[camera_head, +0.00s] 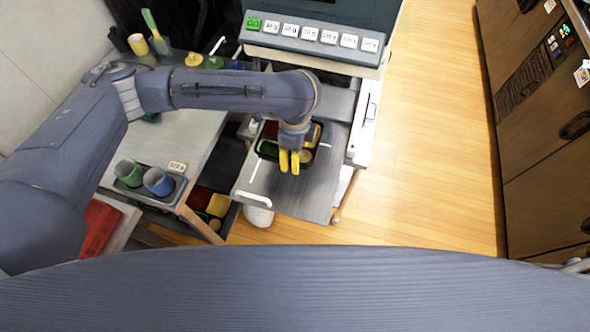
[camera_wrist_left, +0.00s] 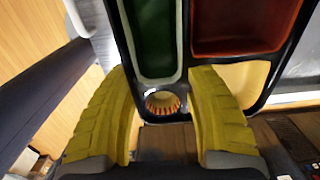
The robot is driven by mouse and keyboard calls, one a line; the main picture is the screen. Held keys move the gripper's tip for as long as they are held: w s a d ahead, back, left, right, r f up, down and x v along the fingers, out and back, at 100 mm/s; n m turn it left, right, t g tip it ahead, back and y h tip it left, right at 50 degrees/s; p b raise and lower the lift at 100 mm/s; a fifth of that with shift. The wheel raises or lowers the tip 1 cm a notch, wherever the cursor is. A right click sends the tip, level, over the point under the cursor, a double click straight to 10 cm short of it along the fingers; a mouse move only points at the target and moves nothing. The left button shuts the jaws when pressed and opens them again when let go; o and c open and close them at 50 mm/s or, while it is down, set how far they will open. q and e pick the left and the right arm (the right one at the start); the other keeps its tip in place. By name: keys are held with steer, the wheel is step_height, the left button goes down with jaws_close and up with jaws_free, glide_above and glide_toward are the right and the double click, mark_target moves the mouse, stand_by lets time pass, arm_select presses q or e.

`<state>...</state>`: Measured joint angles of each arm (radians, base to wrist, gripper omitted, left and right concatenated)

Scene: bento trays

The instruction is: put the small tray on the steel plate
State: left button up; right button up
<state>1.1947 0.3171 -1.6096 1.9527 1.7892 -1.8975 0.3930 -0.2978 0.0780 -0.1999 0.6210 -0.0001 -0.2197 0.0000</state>
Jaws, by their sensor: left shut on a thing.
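The small tray (camera_head: 259,154) is black, with green, red and pale yellow compartments; it also shows in the left wrist view (camera_wrist_left: 186,50). My left gripper (camera_head: 289,163), with yellow fingers, is shut on the near end of the tray; the fingers also show in the left wrist view (camera_wrist_left: 166,112). A small orange ring-like piece shows at that end. The tray is over the grey steel plate (camera_head: 300,202) in the head view. I cannot tell whether it touches the plate. My arm hides part of the tray. My right gripper is not in view.
A panel with a row of labelled buttons (camera_head: 315,34) stands behind the plate. To the left, a counter holds a green cup (camera_head: 129,172) and a blue cup (camera_head: 158,181). Another bin (camera_head: 229,222) with coloured compartments is below left. Open wooden floor lies to the right.

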mark_target(295, 176)
arm_select(q)
steer(key=shift+f, duration=4.6)
steer(key=shift+f, duration=0.1)
steer(key=o, duration=1.1)
step_height(295, 176, up, 12)
steer(key=shift+r, duration=0.1)
